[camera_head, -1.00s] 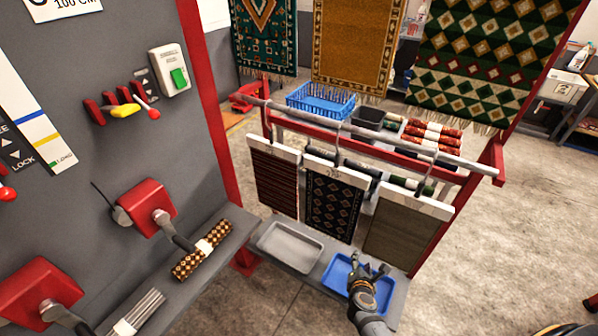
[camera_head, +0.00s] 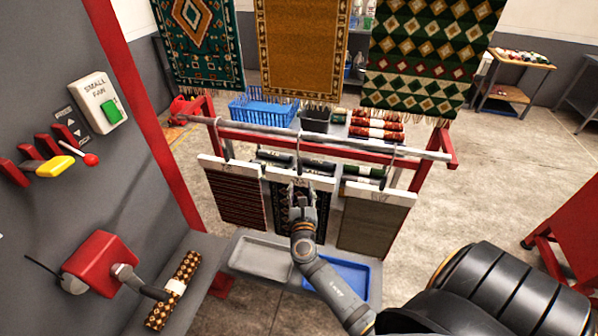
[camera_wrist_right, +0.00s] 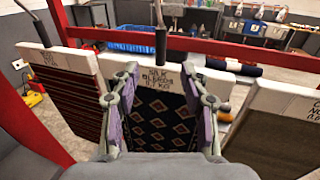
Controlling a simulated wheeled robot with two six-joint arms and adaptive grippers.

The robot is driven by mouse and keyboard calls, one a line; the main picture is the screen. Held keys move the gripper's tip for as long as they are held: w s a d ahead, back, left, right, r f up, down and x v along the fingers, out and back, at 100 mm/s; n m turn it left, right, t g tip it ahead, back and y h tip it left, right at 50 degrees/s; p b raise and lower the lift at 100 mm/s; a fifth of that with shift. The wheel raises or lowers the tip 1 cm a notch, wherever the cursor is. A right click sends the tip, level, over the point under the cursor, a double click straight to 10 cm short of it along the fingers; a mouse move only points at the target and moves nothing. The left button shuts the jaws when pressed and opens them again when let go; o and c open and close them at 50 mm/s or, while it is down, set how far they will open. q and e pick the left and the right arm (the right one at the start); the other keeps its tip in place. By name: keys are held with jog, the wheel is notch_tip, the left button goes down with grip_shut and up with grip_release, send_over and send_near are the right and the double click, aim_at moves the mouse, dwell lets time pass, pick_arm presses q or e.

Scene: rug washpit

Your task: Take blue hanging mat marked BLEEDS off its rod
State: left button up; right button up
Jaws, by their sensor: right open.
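The dark blue mat (camera_head: 279,208) with a diamond pattern hangs in the middle of three mats, below a grey rod (camera_head: 345,144). In the right wrist view this mat (camera_wrist_right: 158,125) hangs straight ahead, and its white header (camera_wrist_right: 153,74) has lettering that seems to read BLEEDS. A dark hook (camera_wrist_right: 160,40) rises from the header. My right gripper (camera_head: 300,190) is in front of the mat's upper part. In the wrist view its open fingers (camera_wrist_right: 160,78) stand left and right of the header's lettering, with nothing gripped. My left gripper is out of view.
A red striped mat (camera_head: 235,200) hangs close on the left and an olive mat (camera_head: 372,225) on the right. A grey tray (camera_head: 260,258) and a blue tray (camera_head: 350,272) lie below. A red frame (camera_head: 446,150) carries the rod. Larger rugs hang behind.

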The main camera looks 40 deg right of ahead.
aim_at(300, 170)
jog(key=shift+x, duration=2.85)
jog(key=shift+b+x, duration=0.8)
jog(key=shift+x, duration=1.7)
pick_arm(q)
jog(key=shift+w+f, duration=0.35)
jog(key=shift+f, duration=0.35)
pick_arm(e)
jog(key=shift+c, duration=0.2)
grip_shut()
